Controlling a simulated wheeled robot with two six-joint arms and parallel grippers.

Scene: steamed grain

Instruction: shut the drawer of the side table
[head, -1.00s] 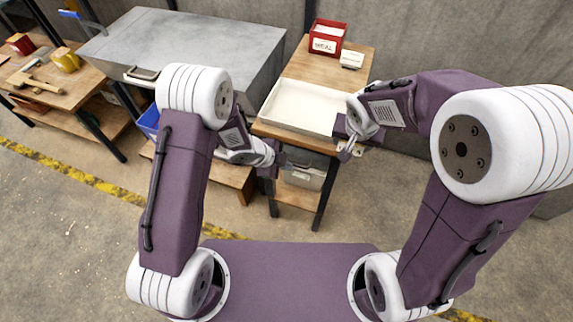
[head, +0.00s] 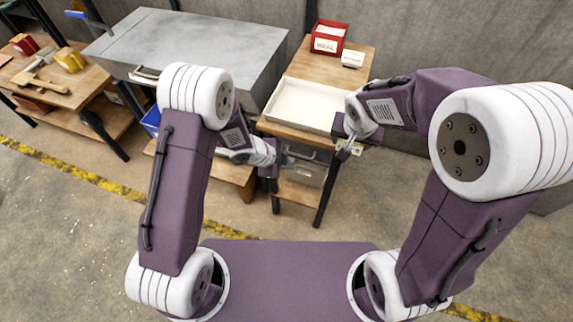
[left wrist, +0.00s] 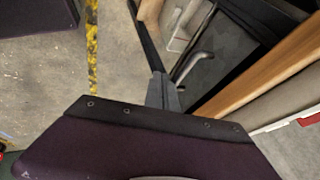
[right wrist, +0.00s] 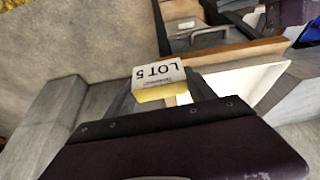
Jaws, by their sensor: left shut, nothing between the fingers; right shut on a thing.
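The side table (head: 292,137) has a wooden top and dark legs. Its grey drawer (head: 306,174) is below the top, partly hidden by my left arm; I cannot tell how far out it stands. A bent metal handle (left wrist: 193,66) shows in the left wrist view. My left gripper (head: 286,163) is shut and empty, its tips close to the handle; contact is unclear. It also shows in the left wrist view (left wrist: 164,88). My right gripper (head: 349,150) is shut on a white and yellow block (right wrist: 160,76) marked LOT 5, beside the table's right front corner.
A white tray (head: 281,112) lies on the table top. Behind it stand a red MEAL box (head: 317,38) and a small white labelled block (head: 353,59). A grey metal-topped unit (head: 195,45) is to the left, then a wooden workbench (head: 30,92). The floor in front is open.

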